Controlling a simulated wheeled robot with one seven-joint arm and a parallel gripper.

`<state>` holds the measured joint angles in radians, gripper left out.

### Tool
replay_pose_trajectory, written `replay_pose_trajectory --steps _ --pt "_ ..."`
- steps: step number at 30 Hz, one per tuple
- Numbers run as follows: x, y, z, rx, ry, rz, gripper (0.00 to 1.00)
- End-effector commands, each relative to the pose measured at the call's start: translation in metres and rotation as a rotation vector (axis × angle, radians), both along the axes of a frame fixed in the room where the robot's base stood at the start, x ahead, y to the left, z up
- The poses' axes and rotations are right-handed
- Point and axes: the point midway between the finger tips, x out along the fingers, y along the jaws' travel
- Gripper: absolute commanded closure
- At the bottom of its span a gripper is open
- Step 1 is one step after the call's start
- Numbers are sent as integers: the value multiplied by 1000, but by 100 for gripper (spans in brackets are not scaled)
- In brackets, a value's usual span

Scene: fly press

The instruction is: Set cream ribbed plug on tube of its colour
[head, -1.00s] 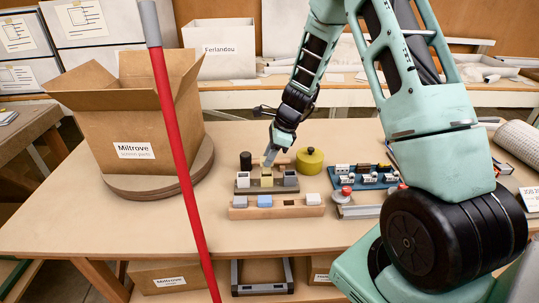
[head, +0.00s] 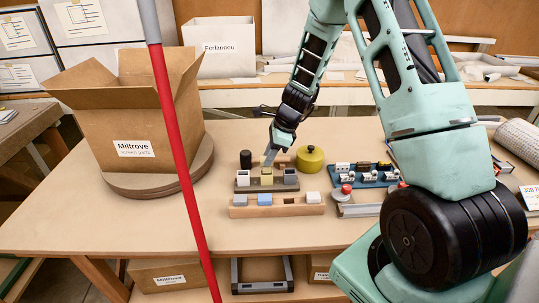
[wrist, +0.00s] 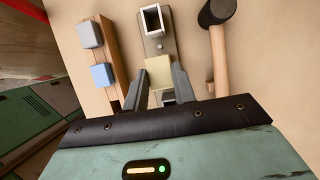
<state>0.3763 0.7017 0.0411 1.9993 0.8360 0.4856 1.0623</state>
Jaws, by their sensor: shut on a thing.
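The cream plug (wrist: 158,72) sits between the fingertips of my gripper (wrist: 160,82) in the wrist view, and the fingers are shut on it. In the head view my gripper (head: 268,160) points down at the middle of a dark rack (head: 244,188). The cream block (head: 266,176) shows there between a white hollow tube (head: 243,179) and a grey tube (head: 291,177). The plug is over the rack's middle place and hides the tube under it. I cannot tell whether it is fully seated. Its ribs are too small to make out.
A wooden holder (head: 276,211) in front carries a grey plug (head: 240,200), a blue plug (head: 264,199) and a white plug (head: 313,197), with an empty slot. A mallet (wrist: 218,50) lies behind the rack. A red pole (head: 177,135) stands at the left.

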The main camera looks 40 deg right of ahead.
Motion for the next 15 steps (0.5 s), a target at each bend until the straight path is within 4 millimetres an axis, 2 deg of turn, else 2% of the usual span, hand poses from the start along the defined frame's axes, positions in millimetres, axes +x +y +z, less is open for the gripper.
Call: replay_pose_trajectory --steps 15 --pt "0 0 -11 0 0 0 94"
